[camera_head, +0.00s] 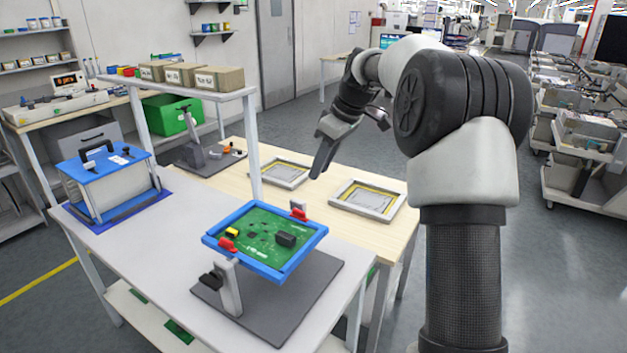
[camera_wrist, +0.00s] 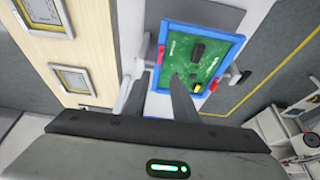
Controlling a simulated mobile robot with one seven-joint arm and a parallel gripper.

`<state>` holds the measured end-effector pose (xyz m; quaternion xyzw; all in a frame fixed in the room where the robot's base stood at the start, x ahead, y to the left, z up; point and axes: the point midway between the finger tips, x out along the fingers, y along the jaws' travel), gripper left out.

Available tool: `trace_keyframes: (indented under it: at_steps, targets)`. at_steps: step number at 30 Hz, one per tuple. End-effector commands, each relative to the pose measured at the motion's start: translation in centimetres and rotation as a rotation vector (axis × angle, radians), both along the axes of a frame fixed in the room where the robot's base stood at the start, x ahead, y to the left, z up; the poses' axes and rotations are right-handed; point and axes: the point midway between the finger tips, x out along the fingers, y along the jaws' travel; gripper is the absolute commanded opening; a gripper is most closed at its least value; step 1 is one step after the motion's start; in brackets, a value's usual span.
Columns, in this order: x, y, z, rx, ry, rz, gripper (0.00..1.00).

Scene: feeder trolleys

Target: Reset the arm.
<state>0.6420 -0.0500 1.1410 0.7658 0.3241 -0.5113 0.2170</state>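My arm is raised at the right of the head view, bent forward with the wrist hanging down. My gripper (camera_head: 320,170) is in the air over the wooden table, near the two framed panels and behind the circuit board. In the wrist view, its two fingers (camera_wrist: 152,84) stand apart with nothing held between them. The gripper is open. A green circuit board in a blue frame (camera_head: 268,240) sits tilted on a stand. It also shows in the wrist view (camera_wrist: 200,60), beyond the fingertips.
A grey-white table (camera_head: 130,235) bears the board stand and a blue-topped box fixture (camera_head: 105,165). The wooden table (camera_head: 300,222) holds two framed panels (camera_head: 365,198). A shelf with cardboard boxes (camera_head: 205,78) stands behind. Trolleys (camera_head: 585,130) line the right; floor between is clear.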

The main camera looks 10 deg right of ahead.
Motion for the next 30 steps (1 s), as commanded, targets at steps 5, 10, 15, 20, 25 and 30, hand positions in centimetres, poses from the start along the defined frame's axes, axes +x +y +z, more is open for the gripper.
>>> trace_keyframes:
  at_steps: [5, 10, 15, 20, 25, 30]
  targets:
    - [-0.4, -0.5, 1.6, 0.000, 0.000, 0.000, 0.26]
    - [-0.5, -0.5, 1.8, 0.001, 0.001, 0.000, 0.26]
    - [-0.5, -0.5, 1.8, 0.000, 0.000, 0.000, 0.26]
    - [-1.6, 0.1, 3.4, -0.014, 0.001, -0.021, 0.26]
    - [-6.7, 2.4, 8.1, -0.056, 0.007, -0.129, 0.26]
    - [-14.2, 4.1, 12.1, -0.088, -0.002, -0.292, 0.26]
